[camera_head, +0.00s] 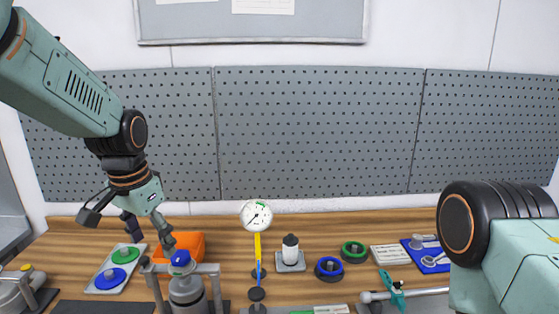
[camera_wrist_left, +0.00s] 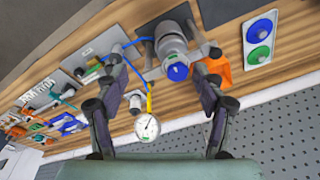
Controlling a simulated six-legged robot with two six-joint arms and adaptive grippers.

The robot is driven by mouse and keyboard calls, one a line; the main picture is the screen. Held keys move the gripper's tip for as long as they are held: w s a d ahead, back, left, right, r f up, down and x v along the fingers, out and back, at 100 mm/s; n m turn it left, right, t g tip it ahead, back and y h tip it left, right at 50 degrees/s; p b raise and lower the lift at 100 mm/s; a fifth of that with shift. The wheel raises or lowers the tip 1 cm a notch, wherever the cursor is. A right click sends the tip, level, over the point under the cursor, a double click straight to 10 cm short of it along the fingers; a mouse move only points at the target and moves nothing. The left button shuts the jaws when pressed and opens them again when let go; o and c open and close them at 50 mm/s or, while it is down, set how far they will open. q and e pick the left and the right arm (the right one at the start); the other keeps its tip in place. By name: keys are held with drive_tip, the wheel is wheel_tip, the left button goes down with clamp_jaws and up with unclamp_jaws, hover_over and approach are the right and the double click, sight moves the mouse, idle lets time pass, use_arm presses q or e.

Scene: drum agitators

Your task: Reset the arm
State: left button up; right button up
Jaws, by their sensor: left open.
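My left gripper (camera_head: 128,232) hangs from the left arm above the left part of the bench. In the left wrist view the two fingers of my left gripper (camera_wrist_left: 160,85) are spread apart with nothing between their tips. Behind them stands a grey drum agitator unit (camera_head: 187,290) with a blue cap, also in the left wrist view (camera_wrist_left: 170,45). In the head view one finger overlaps the orange bin beside the blue cap; I cannot tell any contact. My right arm (camera_head: 500,240) shows at the right edge, but its gripper is out of view.
A green and blue button plate (camera_head: 104,283) and an orange bin (camera_head: 190,244) lie near the left gripper. A round gauge (camera_head: 256,215), a white bottle (camera_head: 290,248), a blue ring (camera_head: 329,269) and a green ring (camera_head: 354,251) stand rightward. A pegboard (camera_head: 320,130) backs the bench.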

use_arm(q)
drive_tip(key=s+f+n+t+b, duration=0.1)
drive_tip(key=s+f+b, duration=0.15)
drive_tip(key=f, duration=0.65)
drive_tip(key=s+d+f+n+t+b, duration=0.15)
drive_tip(key=f+b, duration=0.25)
drive_tip(key=f, duration=0.6)
drive_tip(key=s+f+n+t+b, duration=0.1)
drive_tip(key=s+f+n+b, duration=0.15)
drive_tip(key=f, duration=0.65)
drive_tip(key=s+f+g+b, duration=0.5)
drive_tip(key=s+f+b, duration=1.1)
drive_tip(key=s+f, duration=1.2)
wheel_tip(320, 180, down, 2)
drive_tip(key=shift+s+f, duration=0.1)
drive_tip(key=shift+s, duration=0.25)
drive_tip(key=shift+a, duration=0.1)
drive_tip(key=shift+c, duration=0.4)
